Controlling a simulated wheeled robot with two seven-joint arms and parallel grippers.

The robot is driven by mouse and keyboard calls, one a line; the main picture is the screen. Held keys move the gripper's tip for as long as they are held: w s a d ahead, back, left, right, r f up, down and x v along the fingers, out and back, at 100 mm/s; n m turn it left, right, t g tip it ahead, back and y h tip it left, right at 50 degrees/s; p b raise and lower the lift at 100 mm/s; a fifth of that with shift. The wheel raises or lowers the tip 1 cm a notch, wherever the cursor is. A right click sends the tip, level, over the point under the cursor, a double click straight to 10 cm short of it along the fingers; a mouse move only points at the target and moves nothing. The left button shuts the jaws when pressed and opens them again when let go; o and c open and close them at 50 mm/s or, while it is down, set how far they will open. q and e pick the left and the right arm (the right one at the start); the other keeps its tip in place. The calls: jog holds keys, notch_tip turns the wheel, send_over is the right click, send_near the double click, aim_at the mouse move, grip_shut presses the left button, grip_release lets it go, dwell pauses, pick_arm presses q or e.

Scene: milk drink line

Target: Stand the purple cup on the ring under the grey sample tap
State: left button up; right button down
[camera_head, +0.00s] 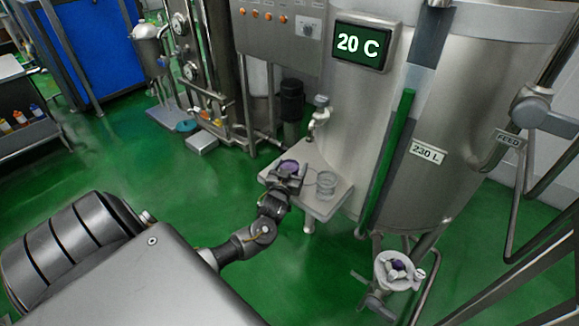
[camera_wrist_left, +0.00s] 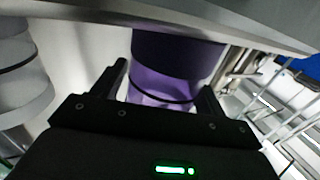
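The purple cup (camera_head: 289,166) is upright at the left part of a small pale table beside the tank. It also shows, upside down, in the left wrist view (camera_wrist_left: 175,70). My left gripper (camera_head: 287,181) is at the cup's near side. In the left wrist view its two fingers (camera_wrist_left: 164,82) are on either side of the cup, close to its wall; I cannot tell if they press on it. A greyish tap (camera_head: 319,115) sticks out of the tank above the table's back edge. I cannot make out a ring clearly. My right gripper is not in view.
The big steel tank (camera_head: 400,150) rises behind. Green floor is open at left.

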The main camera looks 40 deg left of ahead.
pick_arm(q)
jog(key=c, duration=0.9)
jog(key=shift+c, duration=0.2)
notch_tip(320, 180, up, 3)
jog(key=shift+f+b, duration=0.2)
jog(key=shift+b, duration=0.15)
jog(key=s+d+r, duration=0.9)
jog(key=s+r, duration=0.1)
jog(key=s, duration=0.1)
jog(key=d+r+m+h, duration=0.2)
jog(key=d+h, duration=0.1)
jog(key=d, duration=0.4)
jog(key=d+r+m+t+h, duration=0.1)
jog(key=d+r+m+h, duration=0.1)
jog(key=d+h, duration=0.2)
jog(key=d, duration=0.3)
jog(key=shift+s+d+m+t, duration=0.3)
jog(key=shift+m, duration=0.1)
